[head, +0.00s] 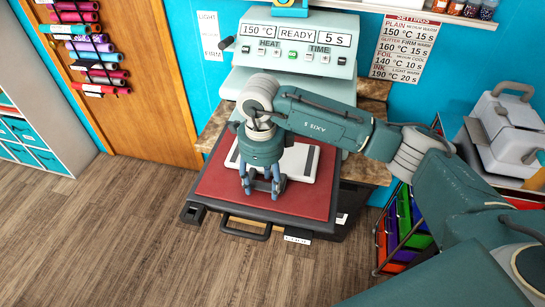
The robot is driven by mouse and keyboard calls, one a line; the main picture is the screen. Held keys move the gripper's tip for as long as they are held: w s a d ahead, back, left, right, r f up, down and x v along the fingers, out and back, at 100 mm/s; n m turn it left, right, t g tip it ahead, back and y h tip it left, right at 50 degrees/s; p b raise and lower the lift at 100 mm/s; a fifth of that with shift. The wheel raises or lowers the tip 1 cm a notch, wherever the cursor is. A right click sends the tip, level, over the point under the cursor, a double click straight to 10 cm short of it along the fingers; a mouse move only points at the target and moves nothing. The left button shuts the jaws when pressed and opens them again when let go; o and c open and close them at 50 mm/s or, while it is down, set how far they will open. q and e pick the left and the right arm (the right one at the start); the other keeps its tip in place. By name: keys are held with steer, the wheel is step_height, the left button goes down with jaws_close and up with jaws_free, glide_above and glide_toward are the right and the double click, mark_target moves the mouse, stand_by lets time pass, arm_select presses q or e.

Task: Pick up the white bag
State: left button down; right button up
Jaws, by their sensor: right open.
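A flat white item with dark grey strips, which looks like the white bag (299,164), lies on the red pad (215,183) of the heat press. My arm and gripper hide part of it. My right gripper (262,191) points down over the pad, at the bag's near left side. Its fingers are apart, with nothing seen between them. I cannot tell whether the fingertips touch the bag or the pad. My left gripper is not in view.
The heat press (293,38) with its display stands behind the pad, against the blue wall. A black handle (246,230) sticks out at the pad's front. The wooden floor at left is clear.

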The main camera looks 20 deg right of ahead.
steer(key=c, duration=1.3)
steer(key=shift+r, duration=0.15)
